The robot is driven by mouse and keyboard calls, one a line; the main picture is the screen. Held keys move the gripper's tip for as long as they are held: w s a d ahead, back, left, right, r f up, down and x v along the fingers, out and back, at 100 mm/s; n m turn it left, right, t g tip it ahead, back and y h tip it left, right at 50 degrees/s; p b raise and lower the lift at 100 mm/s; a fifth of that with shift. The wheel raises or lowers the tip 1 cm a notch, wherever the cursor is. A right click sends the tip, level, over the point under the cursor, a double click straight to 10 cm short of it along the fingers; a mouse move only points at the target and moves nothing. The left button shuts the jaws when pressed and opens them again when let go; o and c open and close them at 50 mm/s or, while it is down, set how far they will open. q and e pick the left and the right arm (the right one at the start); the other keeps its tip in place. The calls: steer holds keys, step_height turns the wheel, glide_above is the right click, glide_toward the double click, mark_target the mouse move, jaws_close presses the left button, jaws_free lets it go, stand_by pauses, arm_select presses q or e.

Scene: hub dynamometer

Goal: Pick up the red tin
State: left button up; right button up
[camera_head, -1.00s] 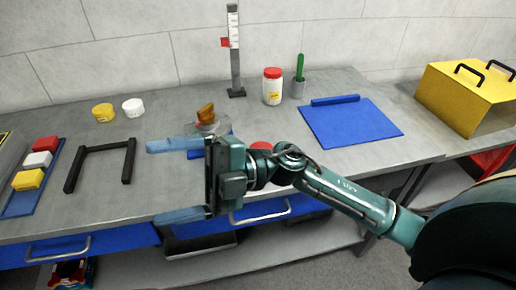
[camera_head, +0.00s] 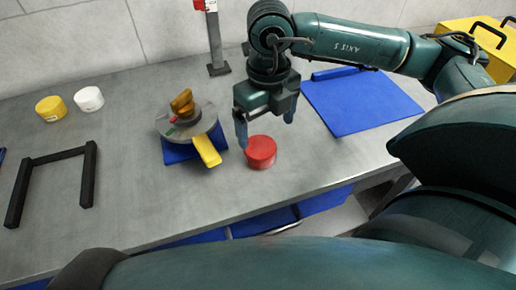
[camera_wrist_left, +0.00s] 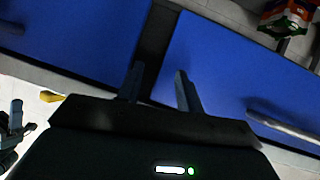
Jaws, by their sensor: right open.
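The red tin (camera_head: 260,151) is a short round tin standing upright on the grey bench near its front edge. My right gripper (camera_head: 266,132) points down just behind and above the tin, open, with one blue-grey finger at the tin's left and the other behind its right side. I cannot tell whether a finger touches it. My left gripper shows only in the left wrist view (camera_wrist_left: 158,88), with its two fingers apart and nothing between them, in front of blue drawer fronts.
A round grey device (camera_head: 188,122) with a yellow lever and amber knob stands left of the tin on a blue base. A blue mat (camera_head: 360,103) lies to the right.

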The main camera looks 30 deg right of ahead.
mark_target(260, 146)
step_height(260, 146, down, 3)
steer(key=f, duration=0.1)
steer(key=w+f, duration=0.1)
steer(key=f, duration=0.2)
steer(key=shift+w+a, duration=0.15)
steer(key=shift+a, duration=0.1)
steer(key=shift+f, duration=0.65)
steer(key=shift+c, duration=0.4)
steer(key=c, duration=1.2)
steer(key=shift+r, duration=0.1)
